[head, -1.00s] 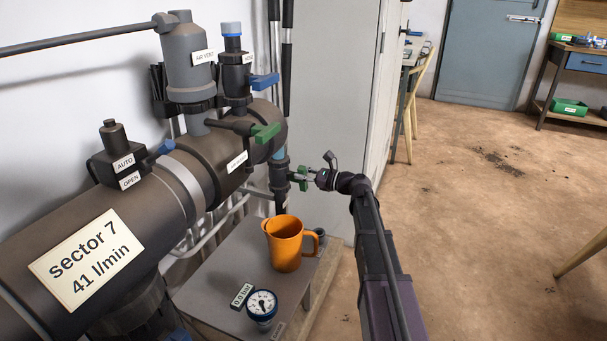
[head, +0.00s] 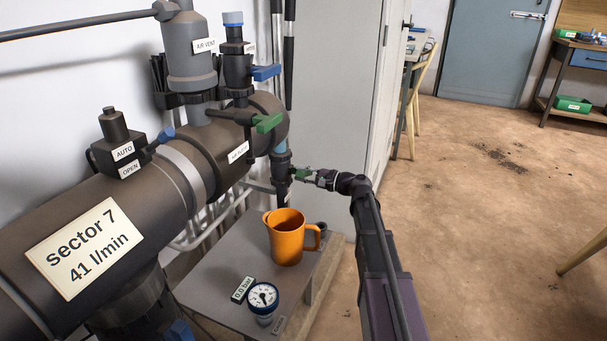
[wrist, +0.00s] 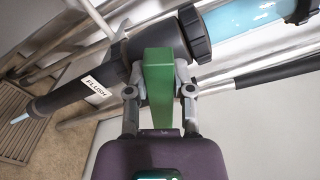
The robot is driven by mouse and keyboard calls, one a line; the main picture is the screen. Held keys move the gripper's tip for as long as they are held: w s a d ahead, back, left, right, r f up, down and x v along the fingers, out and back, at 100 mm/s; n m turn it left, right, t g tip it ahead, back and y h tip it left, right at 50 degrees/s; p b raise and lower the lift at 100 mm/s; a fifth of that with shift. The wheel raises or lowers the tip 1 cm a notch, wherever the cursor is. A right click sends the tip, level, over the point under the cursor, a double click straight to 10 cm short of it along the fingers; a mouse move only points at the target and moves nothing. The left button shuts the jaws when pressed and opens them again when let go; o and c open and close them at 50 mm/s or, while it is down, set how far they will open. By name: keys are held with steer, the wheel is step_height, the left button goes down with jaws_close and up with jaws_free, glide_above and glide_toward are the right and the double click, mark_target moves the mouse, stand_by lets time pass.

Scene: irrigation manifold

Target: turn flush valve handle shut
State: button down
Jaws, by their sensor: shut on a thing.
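The green flush valve handle (wrist: 157,92) stands between the two fingers of my gripper (wrist: 159,88) in the wrist view, and the fingers are shut on its sides. It lies at an angle across the dark valve body (wrist: 75,88), which carries a FLUSH label (wrist: 97,87). The fingertips are too small to make out there.
An orange jug (head: 287,240) and a pressure gauge (head: 263,297) stand on the grey stand (head: 215,275) below. Another green handle (head: 268,123) and a blue handle (head: 266,73) sit higher on the manifold. A grey cabinet (head: 335,90) stands behind.

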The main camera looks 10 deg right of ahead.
steer(key=n, duration=0.3)
steer(key=f+n, duration=0.1)
steer(key=n, duration=0.1)
steer(key=shift+s+a+b, duration=0.2)
steer(key=shift+s+b, duration=0.05)
steer(key=shift+b, duration=0.15)
steer(key=shift+c, duration=2.4)
jaws_free()
steer(key=shift+w, duration=0.1)
steer(key=shift+d, duration=0.1)
steer(key=shift+d, duration=0.1)
steer(key=v, duration=1.1)
steer(key=shift+s+d, duration=0.25)
steer(key=shift+s, duration=0.1)
